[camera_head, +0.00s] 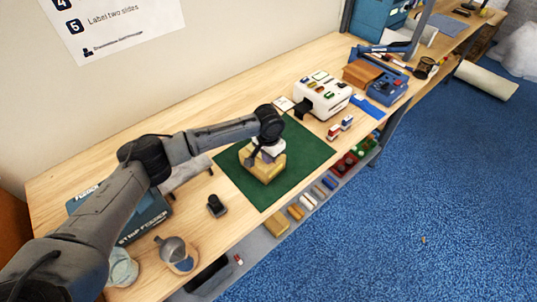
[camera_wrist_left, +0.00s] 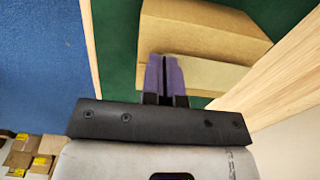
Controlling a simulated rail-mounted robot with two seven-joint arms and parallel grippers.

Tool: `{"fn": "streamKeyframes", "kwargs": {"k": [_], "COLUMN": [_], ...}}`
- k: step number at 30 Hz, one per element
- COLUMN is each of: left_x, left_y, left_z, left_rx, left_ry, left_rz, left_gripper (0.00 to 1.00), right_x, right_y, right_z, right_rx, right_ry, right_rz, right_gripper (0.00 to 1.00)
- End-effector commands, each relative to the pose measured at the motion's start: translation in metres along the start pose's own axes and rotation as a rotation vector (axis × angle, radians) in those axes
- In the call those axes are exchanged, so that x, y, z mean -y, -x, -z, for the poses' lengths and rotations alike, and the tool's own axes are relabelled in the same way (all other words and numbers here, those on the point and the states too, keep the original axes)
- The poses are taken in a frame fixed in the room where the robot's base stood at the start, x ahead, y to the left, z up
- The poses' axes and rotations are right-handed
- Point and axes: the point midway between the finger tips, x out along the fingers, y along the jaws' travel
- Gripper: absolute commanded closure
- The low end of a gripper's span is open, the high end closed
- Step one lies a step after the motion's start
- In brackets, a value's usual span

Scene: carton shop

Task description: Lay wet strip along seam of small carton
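The small tan carton (camera_head: 264,168) lies on a green mat (camera_head: 300,155) on the workbench. My left gripper (camera_head: 262,157) is over the carton and hides part of its top. In the left wrist view its purple fingertips (camera_wrist_left: 165,75) are close together, with only a thin dark line between them. The carton (camera_wrist_left: 195,32) fills the top of that view. A paler tan band (camera_wrist_left: 205,73) shows beside and behind the fingers; I cannot tell whether it is the wet strip or a carton face. My right gripper is not in view.
A blue strip feeder (camera_head: 145,218) stands left of the mat, partly behind my arm. A small black object (camera_head: 216,205) and a grey-lidded pot (camera_head: 177,254) are near the front edge. A white machine (camera_head: 322,96) stands beyond the mat. Small cartons sit on the lower shelf.

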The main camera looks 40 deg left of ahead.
Motion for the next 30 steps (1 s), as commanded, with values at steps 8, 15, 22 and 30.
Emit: {"fn": "streamKeyframes", "kwargs": {"k": [8, 15, 22, 30], "left_x": [-0.0001, -0.0002, -0.0002, -0.0002], "left_y": [-0.0005, -0.0005, -0.0005, -0.0018], "left_z": [0.0000, 0.0000, -0.0003, -0.0009], "left_rx": [0.000, 0.000, 0.001, 0.001], "left_ry": [0.000, 0.000, 0.000, 0.001], "left_rz": [0.000, 0.000, 0.000, -0.001], "left_gripper": [1.00, 1.00, 1.00, 1.00], "right_x": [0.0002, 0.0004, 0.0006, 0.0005], "right_y": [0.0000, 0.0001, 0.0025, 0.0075], "right_z": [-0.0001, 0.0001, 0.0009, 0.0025], "right_rx": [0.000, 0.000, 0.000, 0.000], "right_ry": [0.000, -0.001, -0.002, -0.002], "right_rz": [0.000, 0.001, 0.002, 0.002], "right_gripper": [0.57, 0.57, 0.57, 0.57]}}
